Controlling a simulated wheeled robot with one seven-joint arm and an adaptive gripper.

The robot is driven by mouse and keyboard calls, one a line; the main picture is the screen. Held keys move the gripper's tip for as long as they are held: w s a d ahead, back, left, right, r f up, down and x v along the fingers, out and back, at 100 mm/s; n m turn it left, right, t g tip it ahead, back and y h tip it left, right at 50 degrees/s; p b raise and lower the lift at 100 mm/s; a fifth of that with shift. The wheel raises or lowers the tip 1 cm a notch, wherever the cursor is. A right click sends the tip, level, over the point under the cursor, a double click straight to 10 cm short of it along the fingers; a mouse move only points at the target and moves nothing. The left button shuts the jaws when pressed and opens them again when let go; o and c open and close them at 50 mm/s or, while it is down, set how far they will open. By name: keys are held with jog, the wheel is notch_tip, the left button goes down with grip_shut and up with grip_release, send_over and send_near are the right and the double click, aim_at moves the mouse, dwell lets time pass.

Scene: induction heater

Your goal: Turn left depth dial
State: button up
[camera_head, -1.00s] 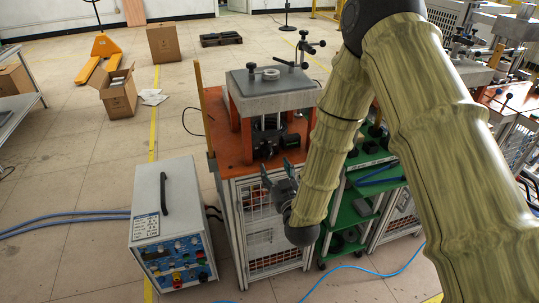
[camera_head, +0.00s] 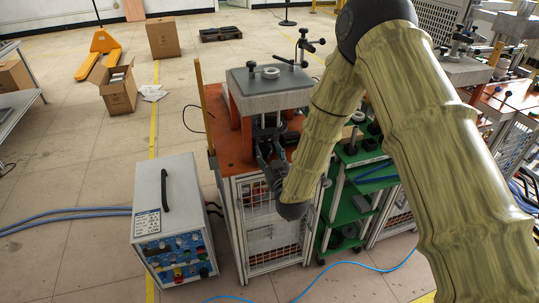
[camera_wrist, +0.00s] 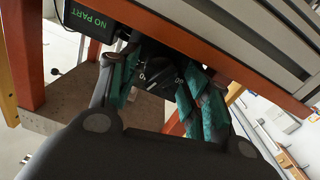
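A black dial-like part with small white markings (camera_wrist: 158,78) shows between my fingers in the wrist view. I cannot tell from its markings whether it is the left depth dial. My gripper (camera_head: 264,158) is at the front of the orange-framed press in the head view and hides the dial there. In the wrist view, my gripper (camera_wrist: 162,92) is open, with one teal-padded finger on each side of the dark part. Whether the pads touch it is not clear.
A black box with green "NO PART" text (camera_wrist: 88,20) is close to the left finger. An orange post (camera_wrist: 22,55) and an orange beam with a grey slab (camera_wrist: 235,60) frame the space. A white control box (camera_head: 172,220) stands on the floor at left.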

jog(key=c, duration=0.7)
jog(key=shift+o, duration=0.2)
jog(key=shift+n+b, duration=0.45)
jog(key=shift+n, duration=0.25)
jog(key=o, duration=1)
jog(key=shift+o, duration=0.2)
jog(key=shift+s, duration=0.15)
jog(key=v, duration=1.1)
jog(key=shift+s, duration=0.35)
jog(key=shift+d, duration=0.1)
